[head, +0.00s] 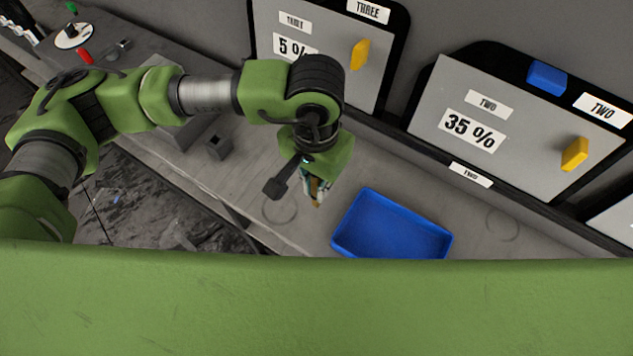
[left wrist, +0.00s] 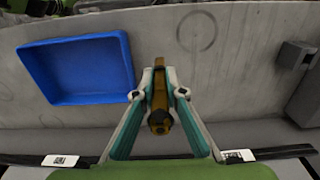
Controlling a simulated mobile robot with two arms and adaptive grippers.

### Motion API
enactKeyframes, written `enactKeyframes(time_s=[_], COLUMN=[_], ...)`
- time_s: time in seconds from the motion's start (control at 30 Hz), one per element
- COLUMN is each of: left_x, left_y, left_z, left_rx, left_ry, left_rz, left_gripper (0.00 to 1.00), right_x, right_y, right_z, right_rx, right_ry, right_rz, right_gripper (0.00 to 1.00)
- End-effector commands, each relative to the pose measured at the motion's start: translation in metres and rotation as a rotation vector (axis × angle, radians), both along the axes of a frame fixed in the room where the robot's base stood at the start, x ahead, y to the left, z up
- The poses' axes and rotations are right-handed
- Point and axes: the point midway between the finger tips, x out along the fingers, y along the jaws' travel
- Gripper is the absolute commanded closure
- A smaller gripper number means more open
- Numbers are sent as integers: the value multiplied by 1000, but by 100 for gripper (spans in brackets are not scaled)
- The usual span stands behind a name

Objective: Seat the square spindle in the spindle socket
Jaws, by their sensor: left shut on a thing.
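My left gripper (head: 318,190) hangs over the grey bench, left of the blue tray. In the left wrist view the fingers (left wrist: 160,95) are shut on a brass-coloured bar, which I take to be the square spindle (left wrist: 159,119). Its brass end (head: 317,202) also shows in the head view, and the fingers hide part of it. A small dark grey block with a dark opening, apparently the spindle socket (head: 218,146), stands on the bench to the left, apart from the gripper. It also shows at the right of the left wrist view (left wrist: 291,54). My right gripper is out of view.
The blue tray (head: 349,221) looks empty. Upright panels marked 5 % (head: 340,75) and 35 % (head: 500,150), with yellow handles, line the back. A blue block (head: 547,78) is at the top of panel two. A white disc (head: 73,36) lies far left.

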Motion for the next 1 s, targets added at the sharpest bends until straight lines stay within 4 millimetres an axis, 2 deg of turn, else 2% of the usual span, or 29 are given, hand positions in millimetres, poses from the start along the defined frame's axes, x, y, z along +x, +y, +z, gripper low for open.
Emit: enactKeyframes(time_s=[0.27, 0.33, 0.47, 0.97, 1.0], left_x=[17, 15, 16, 17, 17], left_y=[1, 1, 0, 0, 0], left_z=[-20, -28, -44, -55, -53], left_rx=[2, 1, 1, -1, -1], left_ry=[3, 6, 3, 0, 0], left_rz=[2, 1, 1, 0, 0], left_gripper=[100, 100, 100, 100, 78], right_x=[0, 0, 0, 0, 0], right_y=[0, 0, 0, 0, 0], right_z=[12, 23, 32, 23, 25], right_rx=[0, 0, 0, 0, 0], right_ry=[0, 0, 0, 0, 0], right_rz=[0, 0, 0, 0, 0], right_gripper=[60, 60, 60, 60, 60])
